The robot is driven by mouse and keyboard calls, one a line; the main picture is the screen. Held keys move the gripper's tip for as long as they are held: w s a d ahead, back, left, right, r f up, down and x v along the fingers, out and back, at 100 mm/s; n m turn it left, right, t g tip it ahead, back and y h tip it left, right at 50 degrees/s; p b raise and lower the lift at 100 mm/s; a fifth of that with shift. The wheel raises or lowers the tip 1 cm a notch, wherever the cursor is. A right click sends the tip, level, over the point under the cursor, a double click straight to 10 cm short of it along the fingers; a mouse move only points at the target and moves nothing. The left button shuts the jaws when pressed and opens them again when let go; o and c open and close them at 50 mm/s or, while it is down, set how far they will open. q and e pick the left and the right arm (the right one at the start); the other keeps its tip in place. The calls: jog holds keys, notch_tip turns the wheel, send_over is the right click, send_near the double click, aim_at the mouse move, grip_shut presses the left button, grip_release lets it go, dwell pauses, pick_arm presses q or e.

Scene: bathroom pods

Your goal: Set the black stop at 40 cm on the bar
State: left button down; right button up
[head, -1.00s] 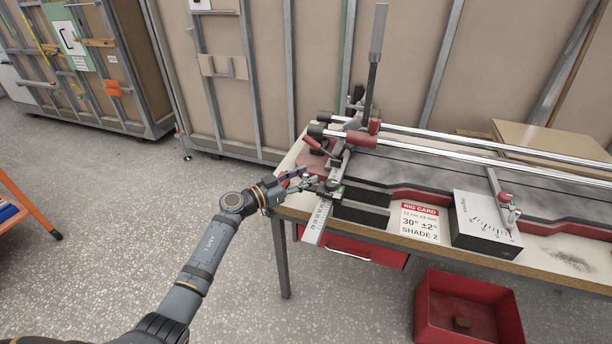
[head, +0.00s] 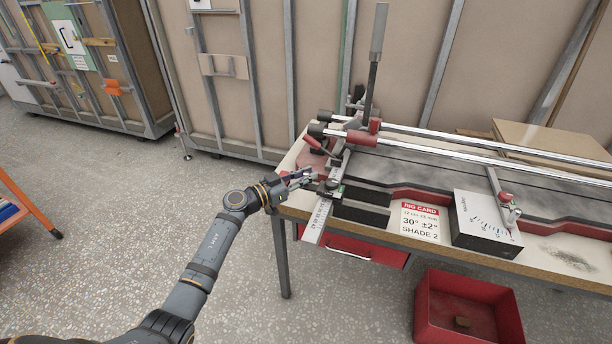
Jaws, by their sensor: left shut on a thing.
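The black stop (head: 361,214) is a dark block at the front left of the cutting rig, reaching right from the bar. The pale bar (head: 316,222) carries a printed scale and juts out over the table's front edge; its figures are too small to read surely. My left gripper (head: 318,184) comes in from the left, at the stop's left end by the bar. Its fingers are shut on a small part there, which seems to belong to the stop; the fingers hide most of the grip. My right gripper is out of view.
The rig's chrome rails (head: 480,152) and upright lever (head: 374,60) stand behind. A rig card (head: 420,222) reading 30° ±2°, SHADE 2, and a white-faced gauge box (head: 485,222) lie to the right. A red bin (head: 468,305) is on the floor.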

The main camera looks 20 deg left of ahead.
pick_arm(q)
jog(key=shift+s+r+p, duration=0.1)
jog(key=shift+s+p, duration=0.05)
jog(key=shift+p, duration=0.2)
jog(key=s+p, duration=0.9)
jog(key=s, duration=0.4)
jog(key=shift+s+a, duration=0.2)
jog(key=shift+s, duration=0.15)
jog(key=c, duration=1.2)
grip_release()
jog(key=v, duration=1.2)
